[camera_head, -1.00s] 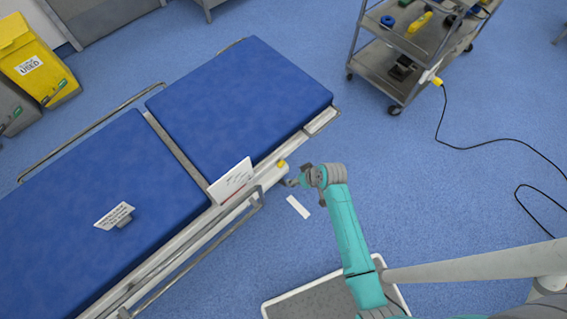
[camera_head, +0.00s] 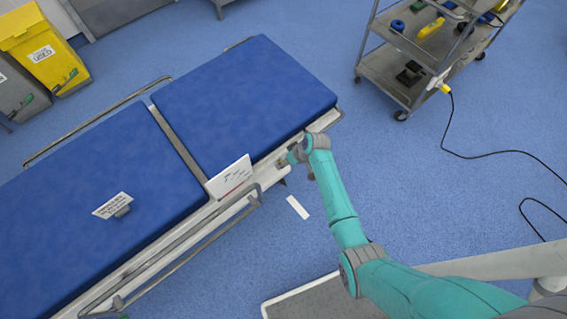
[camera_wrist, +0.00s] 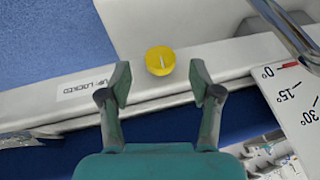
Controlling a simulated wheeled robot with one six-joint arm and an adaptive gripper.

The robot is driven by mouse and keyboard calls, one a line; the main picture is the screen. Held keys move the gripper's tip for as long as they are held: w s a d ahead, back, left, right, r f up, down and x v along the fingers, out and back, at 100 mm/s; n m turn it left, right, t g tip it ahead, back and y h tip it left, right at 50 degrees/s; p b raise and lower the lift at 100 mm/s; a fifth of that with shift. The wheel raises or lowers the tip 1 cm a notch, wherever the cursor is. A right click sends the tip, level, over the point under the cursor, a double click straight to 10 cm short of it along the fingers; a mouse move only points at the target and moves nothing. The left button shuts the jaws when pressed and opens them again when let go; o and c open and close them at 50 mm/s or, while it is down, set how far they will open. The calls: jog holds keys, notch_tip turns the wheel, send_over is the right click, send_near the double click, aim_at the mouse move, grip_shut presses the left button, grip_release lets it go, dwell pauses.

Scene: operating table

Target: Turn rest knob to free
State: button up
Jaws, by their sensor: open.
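The rest knob (camera_wrist: 160,61) is a round yellow knob with a pale line mark, on the white side rail of the operating table (camera_head: 245,95). In the wrist view it sits just beyond and between the fingertips of my gripper (camera_wrist: 161,85). The fingers are open and apart, with nothing between them. A label reading "UP - LOCKED" (camera_wrist: 86,86) is to the left of the knob. In the head view my gripper (camera_head: 286,160) is at the table's near side edge, and the knob is hidden there.
An angle scale plate (camera_wrist: 291,96) marked 0°, 15°, 30° is right of the knob, near a metal bar (camera_wrist: 287,28). A white sign (camera_head: 230,178) stands at the table's edge. A cart (camera_head: 405,65) is at upper right. Blue floor is clear between.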

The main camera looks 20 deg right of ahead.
jog(key=shift+x, duration=1.65)
jog(key=c, duration=1.2)
